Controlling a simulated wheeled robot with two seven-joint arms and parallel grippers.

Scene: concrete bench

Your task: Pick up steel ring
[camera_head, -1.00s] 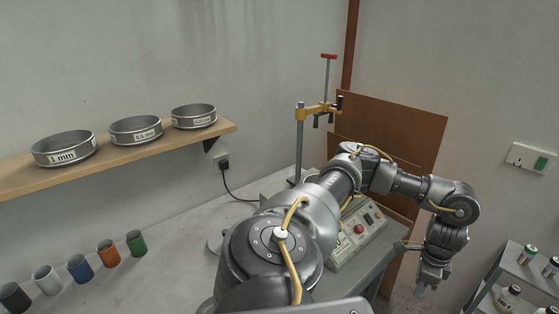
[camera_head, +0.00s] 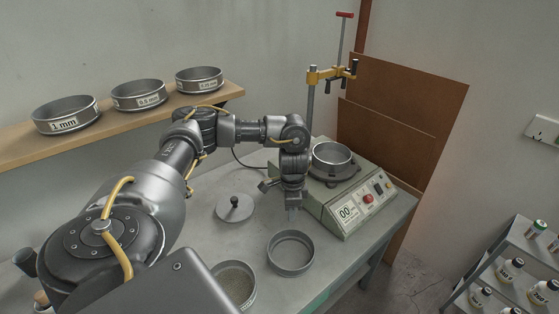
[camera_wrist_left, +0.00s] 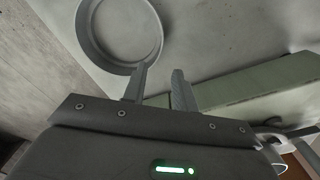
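An empty round steel ring (camera_head: 291,254), its bottom looking closed and grey, lies on the bench near the front edge. It also shows at the top left of the left wrist view (camera_wrist_left: 84,38). My left gripper (camera_head: 292,212) points down above the bench, just behind the ring in the head view. In the left wrist view its two fingers (camera_wrist_left: 157,82) are apart with nothing between them, and the ring lies just beyond the left finger. No contact with the ring is clear. My right gripper is not in view.
A sieve shaker (camera_head: 350,200) holding a steel pan (camera_head: 331,166) stands right of the gripper. A lid with a black knob (camera_head: 235,211) and a pan of grainy material (camera_head: 233,284) lie left of the ring. Labelled sieves stand on the wall shelf (camera_head: 110,125).

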